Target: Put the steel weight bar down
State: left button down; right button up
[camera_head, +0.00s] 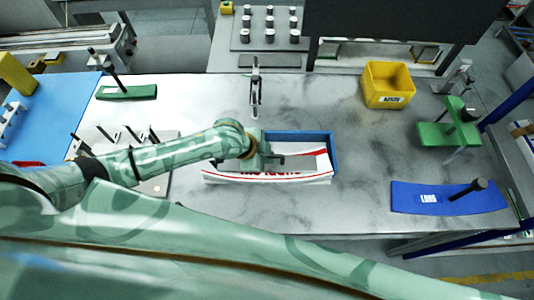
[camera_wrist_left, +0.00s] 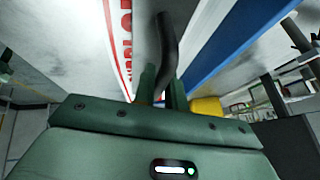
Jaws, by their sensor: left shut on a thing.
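The blue label magazine (camera_head: 300,134) lies mid-table with white labels with red print (camera_head: 312,170) in it, sticking out past its front and left. My left gripper (camera_head: 263,157) is above the left part of the magazine, shut on the dark steel weight bar (camera_head: 275,158). In the left wrist view the bar (camera_wrist_left: 167,45) stands out from between the fingers (camera_wrist_left: 163,85), with the labels (camera_wrist_left: 118,40) and blue magazine wall (camera_wrist_left: 235,40) behind it. I cannot tell whether the bar touches the labels. My right gripper is out of view.
A yellow bin (camera_head: 387,86) stands at the back right, near a green fixture (camera_head: 449,130). A blue plate with a dark knob (camera_head: 445,198) lies front right. An upright metal tool (camera_head: 256,88) stands behind the magazine. Bare table (camera_head: 355,150) lies right of the magazine.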

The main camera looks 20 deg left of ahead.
pick_arm(q)
jog(key=c, duration=1.8)
grip_release()
jog(key=shift+f, duration=0.1)
jog(key=o, duration=0.3)
jog(key=shift+o, duration=0.2)
jog(key=shift+a+r, duration=0.1)
jog(key=shift+r, duration=0.2)
jog(key=p+v, duration=0.2)
jog(key=v, duration=0.9)
jog(key=shift+s+r, duration=0.2)
jog(key=shift+s, duration=0.05)
jog(key=shift+a, duration=0.1)
